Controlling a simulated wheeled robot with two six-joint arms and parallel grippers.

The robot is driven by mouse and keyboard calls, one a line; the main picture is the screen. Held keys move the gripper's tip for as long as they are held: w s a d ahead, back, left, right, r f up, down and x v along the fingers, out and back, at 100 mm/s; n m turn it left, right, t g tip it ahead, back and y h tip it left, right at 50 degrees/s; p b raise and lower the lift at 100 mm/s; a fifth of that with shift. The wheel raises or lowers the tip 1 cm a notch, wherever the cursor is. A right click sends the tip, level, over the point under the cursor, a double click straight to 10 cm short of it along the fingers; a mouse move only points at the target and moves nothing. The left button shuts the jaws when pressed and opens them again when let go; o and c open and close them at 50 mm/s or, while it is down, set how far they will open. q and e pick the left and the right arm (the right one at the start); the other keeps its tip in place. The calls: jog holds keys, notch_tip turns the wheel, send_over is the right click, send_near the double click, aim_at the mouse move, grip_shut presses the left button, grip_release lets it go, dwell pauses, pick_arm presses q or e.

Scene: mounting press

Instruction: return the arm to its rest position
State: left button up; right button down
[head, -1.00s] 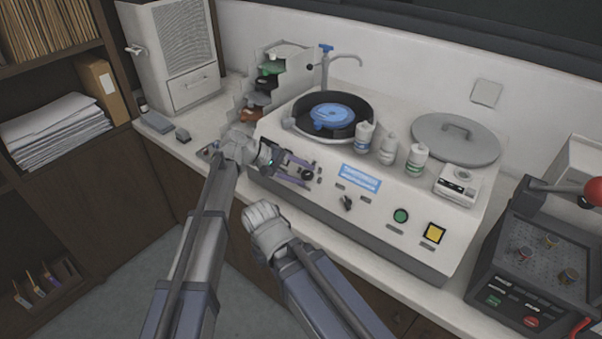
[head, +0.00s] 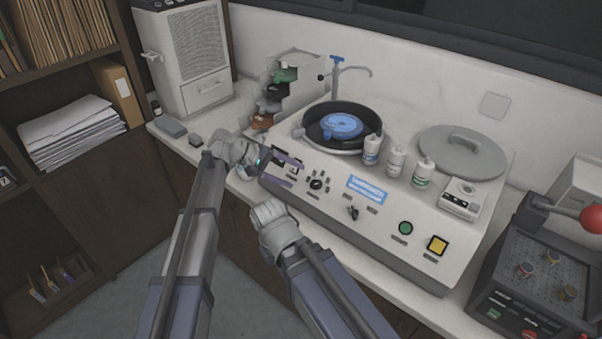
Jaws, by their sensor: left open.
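My left gripper (head: 293,174) is open and empty at the left end of the polishing machine's sloped front panel (head: 330,205). Its two purple-grey fingers are spread and point right, toward a black knob (head: 316,184). The knob shows clear of the fingers, just to their right. My left arm reaches up from the bottom of the head view. My right arm (head: 272,222) is folded in front of the counter edge, and its gripper does not show.
A black bowl with a blue disc (head: 342,126), several white bottles (head: 396,161) and a grey lid (head: 462,152) are on the machine. A stepped rack (head: 283,92) stands behind my left gripper. A press with a red-knobbed lever (head: 592,218) stands at right.

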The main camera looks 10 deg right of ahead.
pick_arm(q)
jog(key=shift+a+r, duration=0.1)
jog(key=shift+a, duration=0.1)
jog(key=s+a+f+m+t+y, duration=0.1)
jog(key=s+a+f+y, duration=0.25)
jog(key=s+a, duration=0.45)
jog(key=s+a+f+y, duration=0.35)
jog(key=s+a, duration=0.25)
jog(key=a, duration=0.5)
jog(key=s+a+f+m+t+y, duration=0.1)
jog(key=s+a+f+y, duration=0.25)
jog(key=s+a, duration=0.4)
jog(key=s+d+r+m+y, duration=0.1)
jog(key=s+d+m, duration=0.2)
jog(key=d, duration=0.5)
jog(key=shift+s+d+m+g+y, duration=0.2)
jog(key=shift+s+m+g+y, duration=0.15)
jog(key=shift+s, duration=0.2)
